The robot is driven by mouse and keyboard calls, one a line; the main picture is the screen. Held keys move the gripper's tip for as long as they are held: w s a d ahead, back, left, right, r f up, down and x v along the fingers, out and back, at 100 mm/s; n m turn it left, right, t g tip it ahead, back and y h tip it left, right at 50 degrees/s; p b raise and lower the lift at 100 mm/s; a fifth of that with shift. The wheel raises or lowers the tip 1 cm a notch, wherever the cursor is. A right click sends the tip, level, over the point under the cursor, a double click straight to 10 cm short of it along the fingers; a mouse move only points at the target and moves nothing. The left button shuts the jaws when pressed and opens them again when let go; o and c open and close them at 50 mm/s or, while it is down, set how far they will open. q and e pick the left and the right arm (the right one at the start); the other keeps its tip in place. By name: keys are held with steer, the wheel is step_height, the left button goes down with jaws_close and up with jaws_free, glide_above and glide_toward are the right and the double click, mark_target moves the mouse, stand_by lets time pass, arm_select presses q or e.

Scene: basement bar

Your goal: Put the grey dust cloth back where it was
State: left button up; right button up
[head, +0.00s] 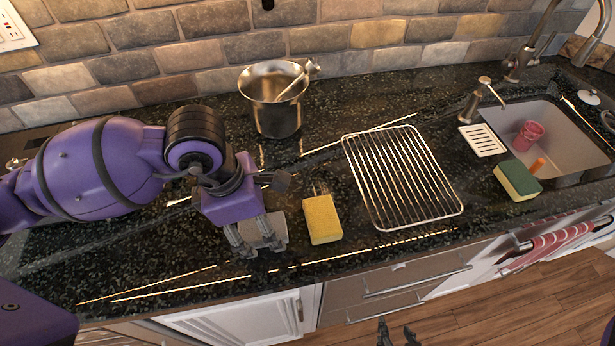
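My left gripper (258,236) is low over the front of the dark counter, left of the yellow sponge. A small grey-beige patch shows at its fingers; I cannot tell whether this is the grey dust cloth or part of the gripper. No other grey cloth can be made out. Whether the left fingers are open or shut is unclear. My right gripper (397,334) shows only as two dark fingertips at the bottom edge, in front of the drawers. The tips are apart, with nothing visible between them.
A yellow sponge (322,219) lies right of my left gripper. A wire rack (402,178) lies mid-counter, and a metal pot (275,117) stands behind. At right are a sink (562,127) with a pink cup (527,136), a green-yellow sponge (517,180) and a red striped towel (548,243).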

mark_target(249, 230)
arm_select(q)
step_height(249, 230, up, 11)
steer(key=a, duration=0.2)
steer(key=shift+s, duration=0.25)
